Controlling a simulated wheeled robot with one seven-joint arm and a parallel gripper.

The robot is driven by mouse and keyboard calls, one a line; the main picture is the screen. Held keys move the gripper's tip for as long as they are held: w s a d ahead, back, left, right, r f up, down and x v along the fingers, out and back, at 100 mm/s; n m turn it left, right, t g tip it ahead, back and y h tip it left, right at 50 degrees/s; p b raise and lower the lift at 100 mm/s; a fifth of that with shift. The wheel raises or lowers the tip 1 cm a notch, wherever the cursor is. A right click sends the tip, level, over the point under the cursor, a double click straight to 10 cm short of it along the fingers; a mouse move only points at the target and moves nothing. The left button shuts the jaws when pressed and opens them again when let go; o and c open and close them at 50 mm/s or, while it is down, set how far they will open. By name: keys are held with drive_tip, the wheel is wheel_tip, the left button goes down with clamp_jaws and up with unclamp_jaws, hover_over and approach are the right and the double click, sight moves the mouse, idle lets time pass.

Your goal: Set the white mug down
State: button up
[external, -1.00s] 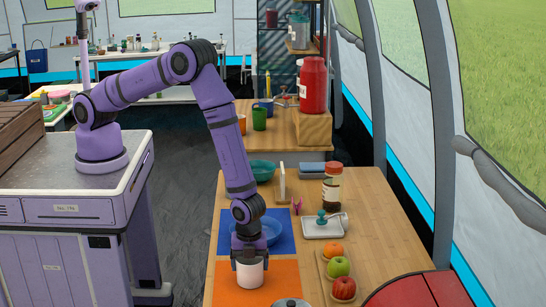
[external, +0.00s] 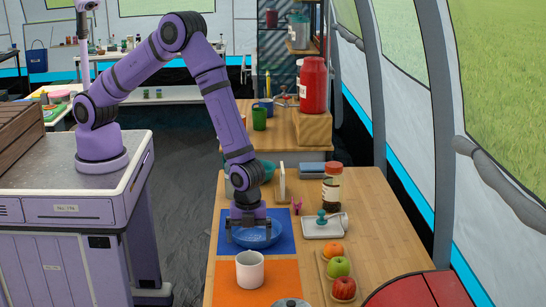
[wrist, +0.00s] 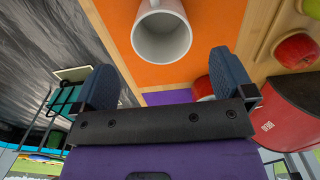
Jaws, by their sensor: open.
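The white mug (external: 250,271) stands upright on the orange mat (external: 283,277) near the front of the wooden table. It also shows in the wrist view (wrist: 162,33), its open mouth facing the camera, beyond my fingertips and apart from them. My gripper (external: 256,241) is open and empty. In the external view it is above the blue bowl (external: 262,240) on the blue mat (external: 228,226), behind the mug. I cannot tell whether the fingers touch the bowl. In the wrist view the two dark fingers of my gripper (wrist: 165,82) are spread wide.
Apples and an orange lie on a wooden board (external: 325,270) right of the mats. A white tray (external: 322,229), a brown jar (external: 331,187) and a teal bowl (external: 264,168) stand farther back. A pot lid (external: 290,302) is at the front edge. Bare wood lies at the right.

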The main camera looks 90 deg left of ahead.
drive_tip(key=a+r+n, duration=0.1)
drive_tip(key=a+r, duration=0.2)
drive_tip(key=r, duration=0.4)
drive_tip(key=a+r+n+t, duration=0.1)
drive_tip(key=a+r+n, duration=0.15)
drive_tip(key=r, duration=0.35)
drive_tip(key=a+r+n, duration=0.1)
drive_tip(key=a+r, duration=0.3)
drive_tip(key=r, duration=0.3)
drive_tip(key=s+a+r+n+t, duration=0.2)
drive_tip(key=s+a+r+n, duration=0.25)
drive_tip(key=a+r, duration=0.7)
drive_tip(key=s+a+r+n, duration=0.4)
drive_tip(key=s+a+r, duration=0.3)
drive_tip(key=s+r, duration=0.35)
drive_tip(key=s+a+n+t, duration=0.1)
drive_tip(key=s+a+n, duration=0.1)
drive_tip(key=s, duration=0.5)
drive_tip(key=s+a+r+n+t, duration=0.1)
drive_tip(key=s+a+n, duration=0.2)
drive_tip(key=s, duration=0.5)
drive_tip(key=shift+a+r, duration=0.3)
drive_tip(key=shift+a, duration=0.3)
